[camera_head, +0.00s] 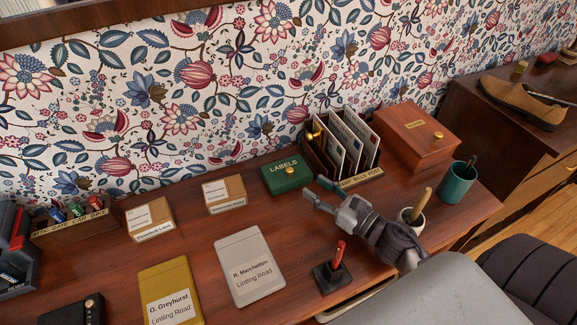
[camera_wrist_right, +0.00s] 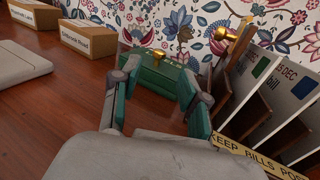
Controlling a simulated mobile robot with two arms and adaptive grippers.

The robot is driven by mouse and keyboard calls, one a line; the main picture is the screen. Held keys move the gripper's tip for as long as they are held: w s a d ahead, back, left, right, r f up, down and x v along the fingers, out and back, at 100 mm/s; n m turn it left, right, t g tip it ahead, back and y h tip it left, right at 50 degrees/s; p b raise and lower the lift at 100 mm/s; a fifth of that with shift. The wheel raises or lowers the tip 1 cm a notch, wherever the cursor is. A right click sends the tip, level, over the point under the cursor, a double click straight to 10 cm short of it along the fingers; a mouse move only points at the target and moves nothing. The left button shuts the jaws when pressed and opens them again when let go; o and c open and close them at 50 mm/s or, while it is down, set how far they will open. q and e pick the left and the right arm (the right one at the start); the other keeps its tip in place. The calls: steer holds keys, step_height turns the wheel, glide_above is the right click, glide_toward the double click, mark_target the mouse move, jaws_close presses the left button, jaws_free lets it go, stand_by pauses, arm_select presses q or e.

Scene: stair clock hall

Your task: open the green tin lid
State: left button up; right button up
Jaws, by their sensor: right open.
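The green tin (camera_head: 284,180), lettered "LABELS", stands on the desk near the wall with its lid down. My right gripper (camera_head: 317,191) is open and empty, just in front and to the right of the tin. In the wrist view its two fingers (camera_wrist_right: 158,72) are spread in front of the tin (camera_wrist_right: 158,82) and hide parts of it. I cannot tell whether they touch it. My left gripper is not in view.
A letter rack (camera_head: 345,150) lettered "KEEP BILLS POST" stands close right of the tin. A small cardboard box (camera_head: 226,196) stands to its left. A red-handled stamp (camera_head: 338,254) and a white cup (camera_head: 411,219) are near my right arm.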

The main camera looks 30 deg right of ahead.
mark_target(292, 171)
steer(key=p+x, duration=0.2)
steer(key=x, duration=0.7)
steer(key=shift+w+a, duration=0.1)
steer(key=shift+w, duration=0.2)
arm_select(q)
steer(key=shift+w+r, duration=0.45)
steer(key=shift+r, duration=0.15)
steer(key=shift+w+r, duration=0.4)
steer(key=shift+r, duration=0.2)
arm_select(e)
steer(key=shift+c, duration=0.5)
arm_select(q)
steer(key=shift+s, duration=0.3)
arm_select(e)
jaws_close()
